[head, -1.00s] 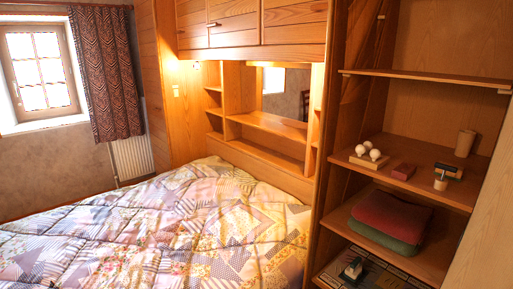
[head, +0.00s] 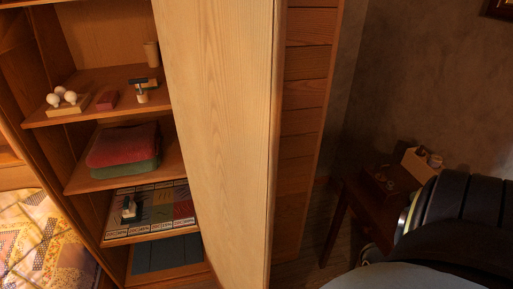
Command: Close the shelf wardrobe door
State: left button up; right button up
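The shelf wardrobe door (head: 220,130) is a tall pale wood panel in the middle of the head view. It stands open, swung out from the shelves on its left, and hides part of their right side. The open shelf wardrobe (head: 90,112) shows at the left with several shelves. Neither gripper is in view. A black and grey part at the lower right looks like my own arm; it is apart from the door in the picture.
The shelves hold white balls on a block (head: 64,101), a folded red cloth (head: 123,145) and a game board (head: 160,208). A patterned bed (head: 45,245) is at lower left. A small dark table (head: 368,190) stands right of the door, by the wall.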

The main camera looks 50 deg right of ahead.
aim_at(223, 61)
jog(key=z, duration=0.6)
jog(key=k, duration=0.2)
jog(key=z, duration=0.45)
